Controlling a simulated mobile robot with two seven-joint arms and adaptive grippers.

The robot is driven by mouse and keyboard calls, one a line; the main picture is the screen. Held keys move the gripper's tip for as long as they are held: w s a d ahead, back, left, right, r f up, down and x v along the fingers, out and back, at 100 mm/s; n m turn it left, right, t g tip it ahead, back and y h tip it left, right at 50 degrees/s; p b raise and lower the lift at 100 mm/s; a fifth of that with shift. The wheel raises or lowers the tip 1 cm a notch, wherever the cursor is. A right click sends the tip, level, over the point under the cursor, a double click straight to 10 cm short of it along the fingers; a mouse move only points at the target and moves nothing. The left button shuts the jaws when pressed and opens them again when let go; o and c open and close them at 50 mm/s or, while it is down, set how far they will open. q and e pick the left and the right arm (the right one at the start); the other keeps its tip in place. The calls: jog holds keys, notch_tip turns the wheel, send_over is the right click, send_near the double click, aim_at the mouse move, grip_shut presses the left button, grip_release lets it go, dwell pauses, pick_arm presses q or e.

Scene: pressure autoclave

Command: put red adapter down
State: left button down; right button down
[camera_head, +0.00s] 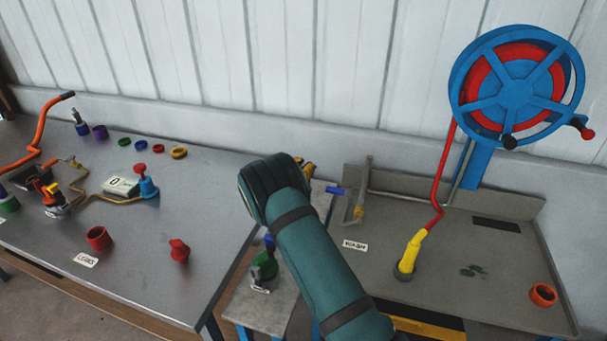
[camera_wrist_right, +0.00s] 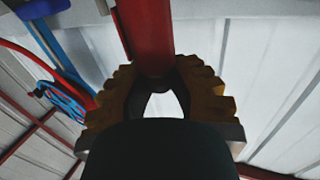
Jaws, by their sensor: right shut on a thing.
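A red cylindrical piece (camera_wrist_right: 146,35), which I take to be the red adapter, is held between the ridged yellow-brown fingers of my right gripper (camera_wrist_right: 160,90) in the wrist view. In the head view, my teal right arm covers most of that gripper; only a yellow bit of it (camera_head: 308,169) shows past the wrist. The held piece is hidden there, so I cannot tell its height above a surface. My left gripper is not in view.
The left metal table (camera_head: 150,290) holds a red cup (camera_head: 98,238), a red plug (camera_head: 179,250), a blue valve (camera_head: 148,187) and several coloured rings. A grey wash tray (camera_head: 480,285), a hose reel (camera_head: 515,85) and an orange cup (camera_head: 543,294) are at right. A green fitting (camera_head: 264,266) sits between.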

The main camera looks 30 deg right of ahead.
notch_tip(320, 180, up, 9)
jog(key=shift+r+p, duration=0.2)
jog(key=shift+p, duration=0.3)
jog(key=shift+a, duration=0.2)
